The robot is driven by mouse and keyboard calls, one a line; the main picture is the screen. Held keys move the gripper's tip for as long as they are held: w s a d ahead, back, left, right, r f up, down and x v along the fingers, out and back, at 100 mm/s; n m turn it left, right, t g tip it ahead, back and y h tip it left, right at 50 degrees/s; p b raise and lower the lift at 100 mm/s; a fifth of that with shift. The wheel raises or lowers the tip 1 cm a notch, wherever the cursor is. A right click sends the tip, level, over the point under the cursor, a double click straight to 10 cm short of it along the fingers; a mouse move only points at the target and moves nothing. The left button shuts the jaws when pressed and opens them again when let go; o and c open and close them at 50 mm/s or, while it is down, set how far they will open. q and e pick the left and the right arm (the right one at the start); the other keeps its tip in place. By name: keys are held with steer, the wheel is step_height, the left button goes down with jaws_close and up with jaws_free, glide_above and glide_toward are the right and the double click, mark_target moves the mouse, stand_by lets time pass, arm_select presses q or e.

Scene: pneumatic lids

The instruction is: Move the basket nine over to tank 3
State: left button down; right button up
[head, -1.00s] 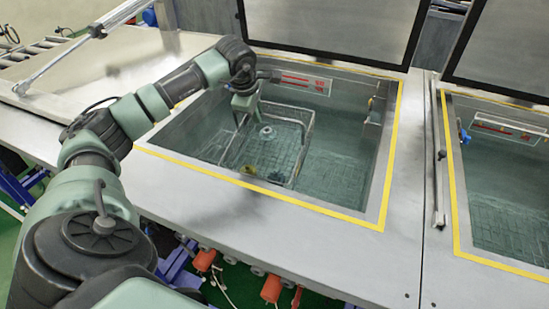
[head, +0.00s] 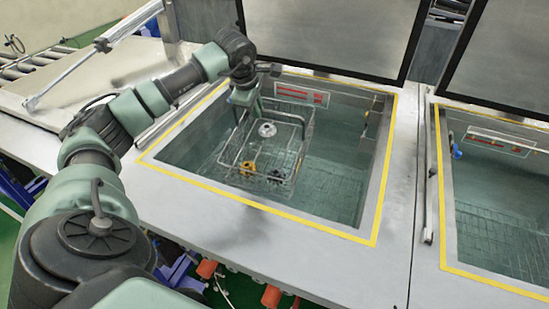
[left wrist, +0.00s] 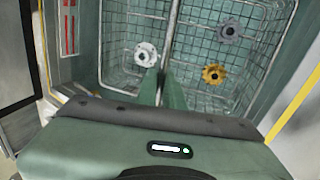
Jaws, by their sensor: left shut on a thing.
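A wire basket (head: 296,153) hangs in the open left tank (head: 335,190), above its tiled floor. No number is legible on the basket. My left gripper (head: 243,112) is shut on the basket's thin handle bar at its top; in the left wrist view, my left gripper's green fingers (left wrist: 162,88) close around the bar. The basket carries a white part (head: 267,129), an orange part (head: 247,168) and a dark part (head: 275,176). They also show in the left wrist view. A second tank (head: 495,220) at the right is open and shows no basket. My right gripper is out of view.
Raised lids (head: 325,30) stand behind both tanks. A closed lid with a gas strut covers the far left. Yellow tape edges both tanks.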

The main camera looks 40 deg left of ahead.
arm_select(q)
step_height(320, 180, up, 12)
steer(key=p, duration=0.8)
steer(key=shift+p, duration=0.4)
steer(key=shift+f, duration=0.15)
stand_by(4.5)
